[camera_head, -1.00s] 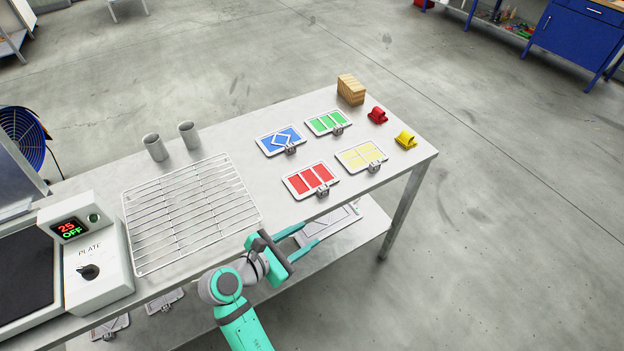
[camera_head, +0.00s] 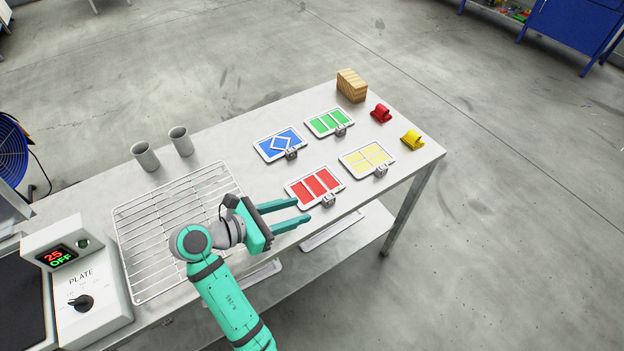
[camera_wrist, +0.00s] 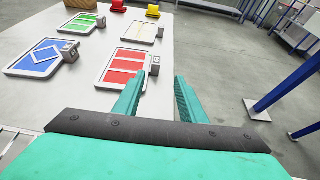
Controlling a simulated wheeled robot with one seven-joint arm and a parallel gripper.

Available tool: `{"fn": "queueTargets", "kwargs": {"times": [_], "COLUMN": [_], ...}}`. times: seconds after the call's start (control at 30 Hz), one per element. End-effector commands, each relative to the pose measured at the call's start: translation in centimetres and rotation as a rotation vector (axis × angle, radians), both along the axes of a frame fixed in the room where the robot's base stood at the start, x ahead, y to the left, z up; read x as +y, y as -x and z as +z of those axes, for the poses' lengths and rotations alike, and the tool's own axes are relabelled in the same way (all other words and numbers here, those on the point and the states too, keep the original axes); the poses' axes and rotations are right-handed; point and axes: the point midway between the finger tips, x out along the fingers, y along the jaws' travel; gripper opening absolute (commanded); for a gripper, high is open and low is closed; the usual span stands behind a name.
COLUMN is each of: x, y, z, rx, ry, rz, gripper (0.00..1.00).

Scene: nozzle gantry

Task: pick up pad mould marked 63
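Several framed pad moulds lie flat on the table, each with a small grey block at its edge: red (camera_head: 315,185), yellow (camera_head: 366,158), blue (camera_head: 279,143) and green (camera_head: 330,122). No number is readable, so I cannot tell which is marked 63. My gripper (camera_head: 303,210) is open and empty, its fingers pointing right beside the front edge of the red mould. In the wrist view, the fingers (camera_wrist: 160,80) are apart, with the red mould (camera_wrist: 123,67) just beyond the left finger and its grey block (camera_wrist: 155,66) ahead of the gap.
A wire rack (camera_head: 150,232) lies left under my arm, beside the hot plate's control box (camera_head: 80,280). Two grey cups (camera_head: 146,157) stand behind it. A wooden block (camera_head: 351,86), a red clip (camera_head: 381,112) and a yellow clip (camera_head: 412,139) sit at the far right.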

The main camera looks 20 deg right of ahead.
Motion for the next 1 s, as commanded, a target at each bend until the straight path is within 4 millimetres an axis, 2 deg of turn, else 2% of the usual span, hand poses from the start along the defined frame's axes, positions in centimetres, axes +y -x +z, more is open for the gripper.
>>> {"fn": "queueTargets", "kwargs": {"times": [0.4, 0.63, 0.83, 1.0], "x": [-4.4, -5.7, -8.4, -9.8], "y": [-0.7, -1.0, -1.6, -1.9], "z": [-1.8, -2.4, -3.3, -3.8], "rx": [0.0, 0.0, 0.0, 0.0], "ry": [0.0, 0.0, -0.001, 0.0], "rz": [0.0, 0.001, -0.002, -0.001], "gripper": [0.38, 0.38, 0.38, 0.38]}}
